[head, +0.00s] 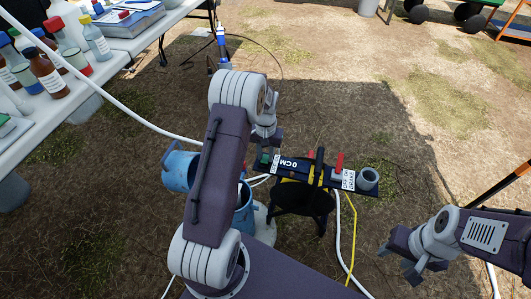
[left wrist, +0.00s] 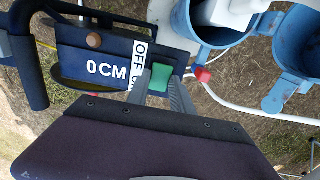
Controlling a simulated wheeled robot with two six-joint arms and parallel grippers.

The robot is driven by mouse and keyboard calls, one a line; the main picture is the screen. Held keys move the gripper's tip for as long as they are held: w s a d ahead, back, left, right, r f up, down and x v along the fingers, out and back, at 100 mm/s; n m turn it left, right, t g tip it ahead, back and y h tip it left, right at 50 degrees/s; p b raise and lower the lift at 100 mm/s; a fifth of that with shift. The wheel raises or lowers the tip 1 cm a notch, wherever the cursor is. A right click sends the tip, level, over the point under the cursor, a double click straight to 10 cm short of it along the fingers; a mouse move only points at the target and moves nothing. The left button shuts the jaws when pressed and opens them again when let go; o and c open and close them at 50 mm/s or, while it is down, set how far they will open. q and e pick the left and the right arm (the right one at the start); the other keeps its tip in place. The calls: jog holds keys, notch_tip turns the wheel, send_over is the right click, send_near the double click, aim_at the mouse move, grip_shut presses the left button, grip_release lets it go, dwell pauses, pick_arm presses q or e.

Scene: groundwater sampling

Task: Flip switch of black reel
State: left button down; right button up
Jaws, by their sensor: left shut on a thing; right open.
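The black reel (head: 305,203) stands on the ground in the middle of the head view. Its dark panel (head: 287,168) carries a "0 CM" marking, which also reads on the panel in the left wrist view (left wrist: 92,57). A green switch (left wrist: 160,77) sits at the panel's end beside a white label with "OFF" (left wrist: 139,55); a second word there is partly hidden. My left gripper (head: 266,160) is shut on the green switch, its fingers on either side of it in the left wrist view. My right gripper (head: 405,267) is open and empty, apart from the reel at lower right.
A blue container (head: 178,168) and white hoses (head: 128,107) lie left of the reel. A yellow cable (head: 352,235) runs down from it. A white table (head: 90,75) with several bottles stands at upper left. Bare ground (head: 440,125) is free at right.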

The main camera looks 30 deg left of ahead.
aim_at(266, 158)
pick_arm(q)
jog(key=c, duration=1.1)
grip_release()
notch_tip(266, 158, up, 9)
jog(key=p, duration=0.4)
jog(key=shift+p, duration=0.4)
